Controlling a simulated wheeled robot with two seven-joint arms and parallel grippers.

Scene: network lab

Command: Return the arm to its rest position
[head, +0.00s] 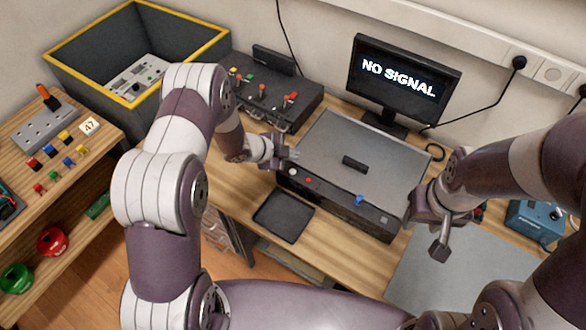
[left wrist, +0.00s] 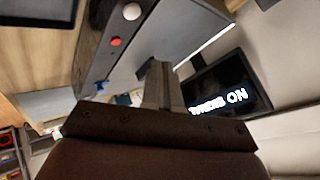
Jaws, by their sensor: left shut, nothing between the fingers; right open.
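My left arm comes in from the left in the head view and reaches over the desk. Its gripper (head: 289,157) is shut and empty, close to the front left corner of a grey box-shaped device (head: 390,160). In the left wrist view the shut fingers (left wrist: 160,85) stand in front of the device's panel, which has a white knob, a red button and a blue part. I cannot tell whether the fingers touch the device. My right gripper (head: 438,228) is open and empty, to the right of the device above the desk.
A monitor (head: 405,80) reading "NO SIGNAL" stands behind the device. A black tray (head: 283,216) lies in front of it. A dark panel with levers (head: 262,92) is at the back left. A yellow-rimmed bin (head: 190,50) and a wooden shelf (head: 100,150) with small parts stand left.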

